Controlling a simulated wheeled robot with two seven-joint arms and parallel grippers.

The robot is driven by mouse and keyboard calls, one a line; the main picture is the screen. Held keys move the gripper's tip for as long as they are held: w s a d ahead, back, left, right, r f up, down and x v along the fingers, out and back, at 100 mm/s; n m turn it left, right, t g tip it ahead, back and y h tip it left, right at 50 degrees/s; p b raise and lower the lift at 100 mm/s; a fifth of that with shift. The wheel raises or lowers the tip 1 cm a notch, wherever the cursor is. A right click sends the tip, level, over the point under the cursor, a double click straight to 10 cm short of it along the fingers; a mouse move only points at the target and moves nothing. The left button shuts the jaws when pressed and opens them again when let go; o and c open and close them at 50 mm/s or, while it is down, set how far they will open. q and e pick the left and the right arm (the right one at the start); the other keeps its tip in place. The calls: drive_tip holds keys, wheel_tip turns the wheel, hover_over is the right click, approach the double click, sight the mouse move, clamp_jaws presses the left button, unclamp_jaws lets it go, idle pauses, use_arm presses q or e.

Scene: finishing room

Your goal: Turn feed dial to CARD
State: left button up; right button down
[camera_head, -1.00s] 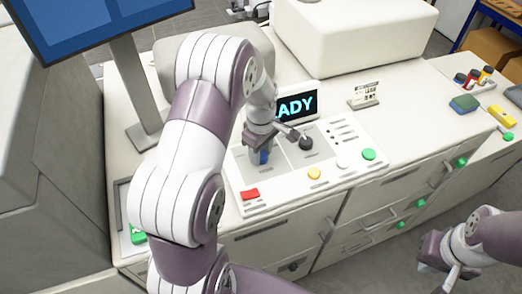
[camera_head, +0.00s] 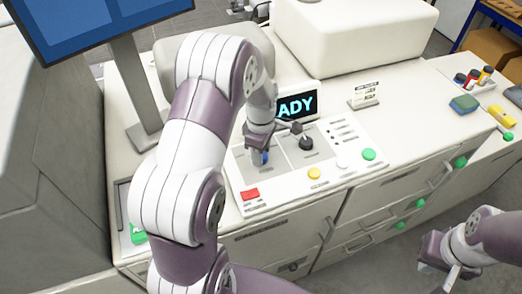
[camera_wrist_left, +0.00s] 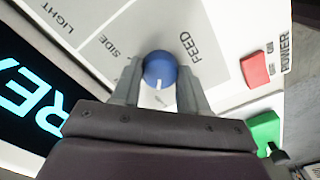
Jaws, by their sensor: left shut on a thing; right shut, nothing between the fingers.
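The round blue feed dial (camera_wrist_left: 158,68) stands on a grey panel next to the word FEED in the left wrist view. A white mark on its face points down toward my gripper's palm. The dial is also partly visible in the head view (camera_head: 264,158), low on my left gripper (camera_head: 259,150). My left gripper's two fingers (camera_wrist_left: 160,76) stand on either side of the dial and are shut on it. The setting labels around the dial are too hidden or small to read. My right gripper (camera_head: 452,274) is shut and empty at the lower right, away from the console.
A red POWER button (camera_wrist_left: 255,69) sits near the dial. A black-knobbed lever (camera_head: 305,143), a yellow button (camera_head: 314,173) and a green button (camera_head: 368,154) are to the right. Behind is a display (camera_head: 297,105) showing "ADY".

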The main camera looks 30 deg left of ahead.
use_arm(q)
drive_tip(key=shift+w+r, duration=0.1)
drive_tip(key=shift+r, duration=0.05)
drive_tip(key=o, duration=1.1)
drive_tip(key=shift+c, duration=0.2)
wheel_tip(320, 180, up, 6)
drive_tip(key=shift+f+b, duration=0.15)
drive_tip(key=shift+b, duration=1)
wheel_tip(320, 180, up, 7)
drive_tip(key=p, duration=0.3)
drive_tip(key=shift+f, duration=0.1)
